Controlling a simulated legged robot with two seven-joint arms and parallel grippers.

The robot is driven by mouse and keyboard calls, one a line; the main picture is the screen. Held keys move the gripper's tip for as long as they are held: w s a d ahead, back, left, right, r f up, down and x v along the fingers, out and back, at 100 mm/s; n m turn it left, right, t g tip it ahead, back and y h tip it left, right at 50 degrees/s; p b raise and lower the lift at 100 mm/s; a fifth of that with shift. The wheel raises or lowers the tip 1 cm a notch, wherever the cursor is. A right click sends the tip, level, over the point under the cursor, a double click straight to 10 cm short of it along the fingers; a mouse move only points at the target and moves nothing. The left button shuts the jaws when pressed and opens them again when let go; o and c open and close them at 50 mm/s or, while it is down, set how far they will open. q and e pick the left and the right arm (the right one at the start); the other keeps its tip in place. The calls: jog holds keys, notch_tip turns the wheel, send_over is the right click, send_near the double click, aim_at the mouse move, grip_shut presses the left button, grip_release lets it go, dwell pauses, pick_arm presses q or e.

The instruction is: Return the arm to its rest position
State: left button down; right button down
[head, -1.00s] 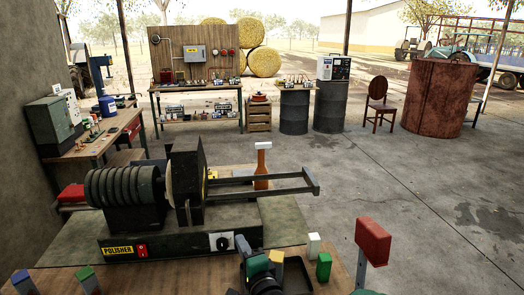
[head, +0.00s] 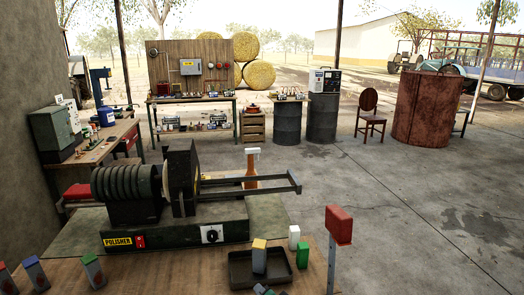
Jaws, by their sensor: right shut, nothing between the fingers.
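My right gripper (head: 268,290) shows only as small dark tips at the bottom edge, in front of the dark tray. The fingers look shut and empty; the rest of the arm is cut off by the frame. My left gripper is not in view. The dark tray (head: 240,280) lies on the wooden bench and a grey block with a yellow top (head: 259,257) stands upright in it. The gripper is apart from this block.
A polisher (head: 175,225) with bars reaching right fills the bench's middle. A white block (head: 294,237), green block (head: 302,255) and red block on a post (head: 339,225) stand to the right. Colour-topped blocks (head: 93,270) stand at left. Open concrete floor (head: 420,220) lies right.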

jog(key=s+d+f+n+g+h, duration=0.1)
jog(key=s+d+f+n+g, duration=0.1)
jog(key=s+d, duration=0.4)
jog(key=s+d+f+n+g+h, duration=0.2)
jog(key=s+d, duration=0.5)
jog(key=s, duration=0.4)
jog(key=s+d+f+n+g+h, duration=0.2)
jog(key=s+d+f+n+g, duration=0.1)
jog(key=s+d, duration=0.4)
jog(key=s+f+g+p, duration=0.1)
jog(key=g, duration=0.1)
jog(key=shift+s+f+n+g, duration=0.25)
jog(key=shift+f+n+g, duration=0.05)
